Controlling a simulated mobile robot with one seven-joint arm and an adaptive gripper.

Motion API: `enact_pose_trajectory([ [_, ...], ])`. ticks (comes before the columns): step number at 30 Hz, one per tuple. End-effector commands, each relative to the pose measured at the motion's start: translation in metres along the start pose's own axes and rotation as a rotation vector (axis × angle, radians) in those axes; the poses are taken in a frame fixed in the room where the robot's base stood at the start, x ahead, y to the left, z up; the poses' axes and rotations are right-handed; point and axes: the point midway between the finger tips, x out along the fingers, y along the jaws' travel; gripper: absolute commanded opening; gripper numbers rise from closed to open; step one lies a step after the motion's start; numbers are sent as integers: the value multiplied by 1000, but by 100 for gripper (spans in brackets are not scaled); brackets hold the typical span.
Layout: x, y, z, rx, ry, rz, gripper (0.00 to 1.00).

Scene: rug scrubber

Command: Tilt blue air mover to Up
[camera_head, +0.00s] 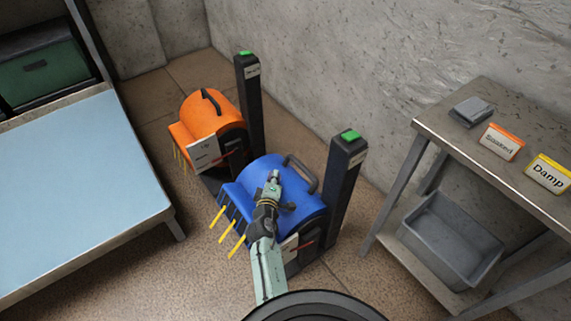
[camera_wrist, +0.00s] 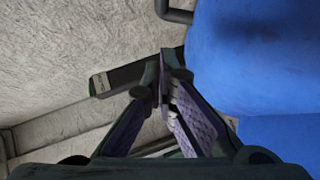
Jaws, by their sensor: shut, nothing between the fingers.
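The blue air mover (camera_head: 246,187) stands on the floor in the middle of the head view, with a grey handle (camera_head: 302,173) on top and yellow streamers at its front. My gripper (camera_head: 275,174) is shut and empty, over the top of the blue housing near the handle. Whether it touches the housing cannot be told. In the wrist view the gripper's fingertips (camera_wrist: 165,58) are together, and the blue housing (camera_wrist: 255,55) fills the right side. Part of the handle (camera_wrist: 174,14) shows at the top. My arm hides part of the air mover's front and its lower label.
A black post with a green top (camera_head: 351,135) stands right of the blue air mover. An orange air mover (camera_head: 208,118) with its own post (camera_head: 248,95) is behind it. A light blue table (camera_head: 80,190) is left. A metal table (camera_head: 482,142) with signs and a grey bin (camera_head: 452,240) is right.

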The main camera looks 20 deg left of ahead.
Motion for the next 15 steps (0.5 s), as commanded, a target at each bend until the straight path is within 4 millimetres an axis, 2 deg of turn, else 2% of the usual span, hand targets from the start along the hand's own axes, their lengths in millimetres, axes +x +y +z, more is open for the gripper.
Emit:
enact_pose_trajectory([
  [3,28,1,0,-3,1,2,0],
  [9,69,1,-1,-3,2,2,0],
  [15,88,0,21,-1,-1,0,0],
])
